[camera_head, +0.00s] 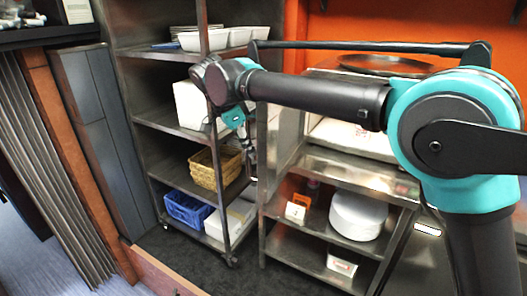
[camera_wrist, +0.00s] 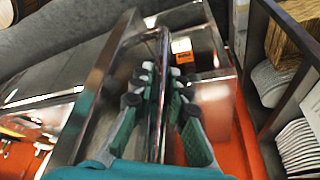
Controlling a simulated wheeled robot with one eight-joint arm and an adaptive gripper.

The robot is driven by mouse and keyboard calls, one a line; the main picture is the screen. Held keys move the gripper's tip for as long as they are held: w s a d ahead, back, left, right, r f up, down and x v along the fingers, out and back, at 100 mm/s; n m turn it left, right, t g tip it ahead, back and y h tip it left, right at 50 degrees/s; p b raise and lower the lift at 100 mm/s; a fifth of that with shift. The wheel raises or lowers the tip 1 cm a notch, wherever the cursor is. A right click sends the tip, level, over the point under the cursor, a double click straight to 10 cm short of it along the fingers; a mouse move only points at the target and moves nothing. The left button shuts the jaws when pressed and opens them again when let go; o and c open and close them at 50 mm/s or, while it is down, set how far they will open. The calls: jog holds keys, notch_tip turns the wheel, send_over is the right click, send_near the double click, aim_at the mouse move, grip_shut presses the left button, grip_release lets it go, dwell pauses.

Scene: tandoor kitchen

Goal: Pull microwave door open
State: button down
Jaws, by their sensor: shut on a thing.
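My gripper (camera_wrist: 158,85) is shut on a long metal handle bar (camera_wrist: 157,135), with its green-and-grey fingers on both sides of it. The bar runs beside a shiny steel panel (camera_wrist: 105,95), which looks like the microwave door. In the head view my gripper (camera_head: 250,150) hangs beside the left end of the steel counter, near a pale upright panel (camera_head: 285,132). My arm hides much of the appliance there. How far the door stands open I cannot tell.
A wheeled rack left of my gripper holds a yellow basket (camera_head: 216,170) and a blue crate (camera_head: 187,210). Below the counter are an orange-labelled container (camera_head: 297,209) and a stack of white plates (camera_head: 357,217). Dark floor in front of the rack is clear.

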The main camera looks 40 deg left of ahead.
jog(key=shift+s+a, duration=0.1)
jog(key=shift+a, duration=1.05)
jog(key=c, duration=1.5)
grip_release()
jog(key=v, duration=1.2)
jog(key=shift+d, duration=0.1)
